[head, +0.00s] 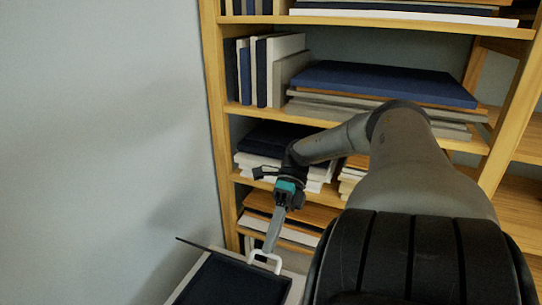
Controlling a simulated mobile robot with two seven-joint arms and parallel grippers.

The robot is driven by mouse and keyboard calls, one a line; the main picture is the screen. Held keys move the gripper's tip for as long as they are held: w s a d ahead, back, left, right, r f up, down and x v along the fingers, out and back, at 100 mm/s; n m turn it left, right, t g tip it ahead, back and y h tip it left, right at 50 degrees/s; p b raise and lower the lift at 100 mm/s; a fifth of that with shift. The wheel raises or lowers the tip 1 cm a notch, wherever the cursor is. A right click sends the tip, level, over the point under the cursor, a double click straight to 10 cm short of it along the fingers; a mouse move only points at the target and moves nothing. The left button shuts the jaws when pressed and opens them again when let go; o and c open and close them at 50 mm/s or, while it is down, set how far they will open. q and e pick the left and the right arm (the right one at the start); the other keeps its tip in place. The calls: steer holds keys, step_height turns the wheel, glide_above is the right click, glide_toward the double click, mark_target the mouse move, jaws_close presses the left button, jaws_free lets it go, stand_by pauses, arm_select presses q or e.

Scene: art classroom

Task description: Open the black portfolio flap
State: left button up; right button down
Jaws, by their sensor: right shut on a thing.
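The black portfolio (236,282) lies at the bottom of the head view, cut off by the lower edge. A white loop handle (265,259) stands at its far right edge. A thin dark edge rises at its far left; I cannot tell whether it belongs to the flap. My right gripper (267,250) reaches down from above, shut on the white handle. The exact contact at the fingertips is small and hard to see. My left gripper is not in view.
A wooden shelf unit (218,117) stands behind, holding books, boards and stacked paper. A bare grey wall (100,130) is on the left. The portfolio rests on a light surface (294,287) close to the lowest visible shelf. My right arm covers the lower right.

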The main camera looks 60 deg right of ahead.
steer(key=shift+r, duration=0.1)
stand_by(0.4)
steer(key=c, duration=0.9)
jaws_free()
step_height(320, 180, up, 20)
steer(key=p, duration=0.3)
steer(key=shift+p, duration=0.35)
